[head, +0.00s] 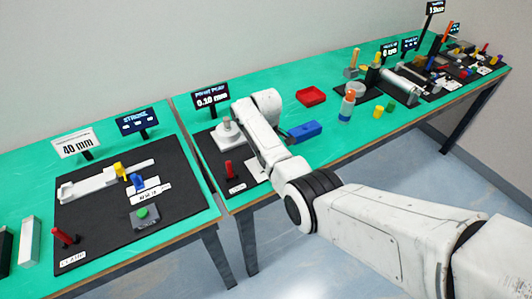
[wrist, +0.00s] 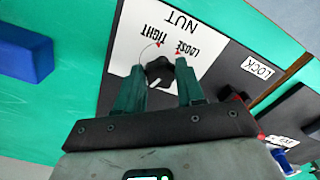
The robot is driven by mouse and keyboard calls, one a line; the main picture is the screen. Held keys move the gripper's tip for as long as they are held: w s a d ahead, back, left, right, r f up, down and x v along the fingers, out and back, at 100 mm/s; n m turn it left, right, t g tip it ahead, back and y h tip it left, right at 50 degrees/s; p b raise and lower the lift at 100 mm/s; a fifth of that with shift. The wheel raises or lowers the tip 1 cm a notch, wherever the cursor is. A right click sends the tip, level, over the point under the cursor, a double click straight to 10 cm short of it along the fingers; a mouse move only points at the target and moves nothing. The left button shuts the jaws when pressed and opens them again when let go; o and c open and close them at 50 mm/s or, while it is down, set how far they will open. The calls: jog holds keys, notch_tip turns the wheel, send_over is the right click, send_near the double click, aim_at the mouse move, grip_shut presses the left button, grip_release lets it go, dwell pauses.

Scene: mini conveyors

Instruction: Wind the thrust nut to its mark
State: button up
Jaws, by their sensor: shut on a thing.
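The thrust nut is a black lobed knob (wrist: 158,73) on a white card in the wrist view. The card (wrist: 135,35) reads NUT, TIGHT and LOOSE, upside down here. A thin arc and small red marks (wrist: 178,53) lie beside the knob. A pale line on the knob points to the lower left. My gripper (wrist: 159,77) has one finger on each side of the knob and is shut on it. In the head view my arm hides the knob and fingertips. A display (head: 210,97) there reads 0.10 mm.
A LOCK label (wrist: 258,68) lies right of the card in the wrist view. A red-topped post (head: 229,168) and a grey round fixture (head: 229,133) stand on the same black board. A blue block (head: 305,131) and a red tray (head: 311,96) lie right of it.

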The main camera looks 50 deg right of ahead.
jog(key=n, duration=0.4)
jog(key=shift+w+d+r+n, duration=0.15)
jog(key=shift+n, duration=0.15)
jog(key=n, duration=0.4)
jog(key=shift+w+n, duration=0.1)
jog(key=shift+n, duration=0.2)
jog(key=n, duration=0.4)
jog(key=shift+w, duration=0.1)
jog(key=n, duration=1)
jog(key=shift+w+b, duration=0.15)
jog(key=shift+b, duration=0.2)
jog(key=n+b, duration=0.1)
jog(key=n, duration=0.4)
jog(key=shift+b, duration=0.3)
jog(key=n+b, duration=0.1)
jog(key=b, duration=0.1)
jog(key=n+b, duration=0.1)
jog(key=b, duration=0.1)
jog(key=shift+f+n, duration=0.3)
jog(key=shift+f, duration=0.05)
jog(key=n+b, duration=0.2)
jog(key=b, duration=0.5)
jog(key=shift+a, duration=0.2)
jog(key=shift+r+n+b, duration=0.3)
jog(key=shift+n+b, duration=0.3)
jog(key=shift+b, duration=0.2)
